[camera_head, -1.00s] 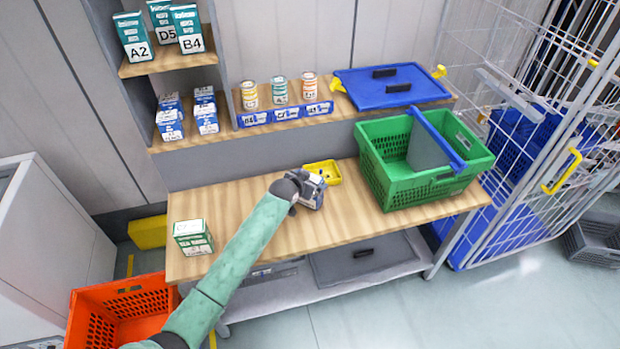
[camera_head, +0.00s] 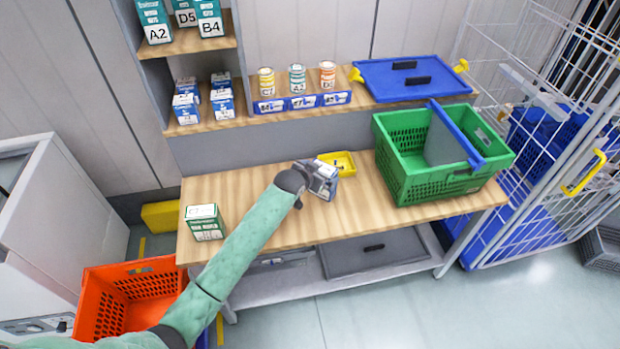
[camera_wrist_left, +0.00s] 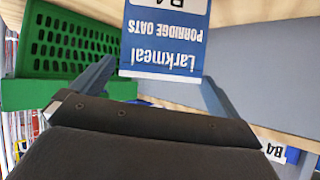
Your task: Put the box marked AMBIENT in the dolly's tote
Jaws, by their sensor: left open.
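A green-and-white box (camera_head: 204,223) stands at the left end of the wooden bench; its small print is not readable, so I cannot tell if it says AMBIENT. An orange tote (camera_head: 130,295) is on the floor at the lower left, partly hidden by my arm; a bit of blue shows under it. My left gripper (camera_head: 325,178) is over the middle of the bench, right of the green-and-white box. In the left wrist view a blue-and-white porridge oats box (camera_wrist_left: 165,45), marked B4, is between its open fingers (camera_wrist_left: 155,85). My right gripper is out of view.
A green basket (camera_head: 410,190) stands on the bench's right, with a yellow tray (camera_head: 349,168) left of it. Shelves behind hold boxes, tins (camera_head: 297,79) and a blue lid (camera_head: 410,82). A wire cage trolley (camera_head: 540,190) is at right. Bench between box and gripper is clear.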

